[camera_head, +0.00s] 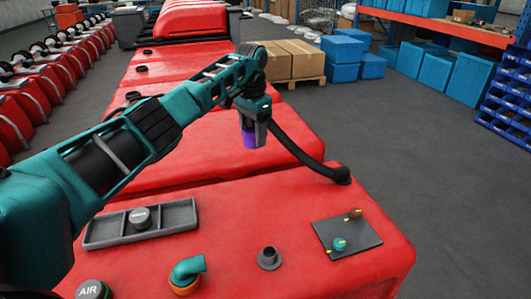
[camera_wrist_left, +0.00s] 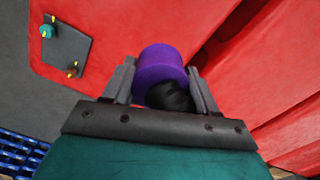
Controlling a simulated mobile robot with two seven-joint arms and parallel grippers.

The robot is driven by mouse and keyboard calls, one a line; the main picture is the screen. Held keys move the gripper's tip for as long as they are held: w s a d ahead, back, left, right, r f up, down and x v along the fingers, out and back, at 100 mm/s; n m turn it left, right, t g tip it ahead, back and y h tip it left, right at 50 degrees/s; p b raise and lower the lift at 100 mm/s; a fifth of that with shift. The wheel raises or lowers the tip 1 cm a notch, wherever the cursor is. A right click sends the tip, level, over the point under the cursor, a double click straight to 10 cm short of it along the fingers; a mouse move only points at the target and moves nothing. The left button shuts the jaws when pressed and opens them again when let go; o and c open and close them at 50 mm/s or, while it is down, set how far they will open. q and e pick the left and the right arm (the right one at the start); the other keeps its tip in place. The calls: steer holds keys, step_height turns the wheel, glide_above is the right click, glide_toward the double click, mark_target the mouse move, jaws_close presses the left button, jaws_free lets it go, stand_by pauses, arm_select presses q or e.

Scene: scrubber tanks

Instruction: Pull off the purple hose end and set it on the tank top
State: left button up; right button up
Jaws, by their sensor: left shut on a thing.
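My left gripper (camera_head: 253,122) is shut on the purple hose end (camera_head: 250,139), with the purple part pointing down. The hose end hangs in the air over the red tank top (camera_head: 300,200). A black hose (camera_head: 295,150) runs from the gripper down to a black fitting (camera_head: 341,175) at the tank's right edge. In the left wrist view the purple end (camera_wrist_left: 162,62) and its black part sit between the two fingers (camera_wrist_left: 160,88). A bare black flanged stub (camera_head: 269,256) stands on the near tank top. My right gripper is not in view.
A grey tray (camera_head: 108,231) with a round cap (camera_head: 140,217) lies on the tank. A teal elbow (camera_head: 187,268), an AIR cap (camera_head: 92,290) and a dark plate (camera_head: 330,240) with small valves also stand there. Bare red surface lies between them.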

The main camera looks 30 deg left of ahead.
arm_select(q)
glide_above(255, 201)
steer(key=shift+f, duration=2.05)
steer(key=shift+d+f+b, duration=0.15)
steer(key=shift+f+b, duration=3.2)
steer(key=shift+f, duration=3.05)
steer(key=shift+f+b, duration=0.35)
steer(key=shift+f, duration=0.5)
steer(key=shift+f+b, duration=0.65)
steer(key=shift+b, duration=0.1)
steer(key=shift+f+b, duration=0.4)
steer(key=shift+f, duration=0.5)
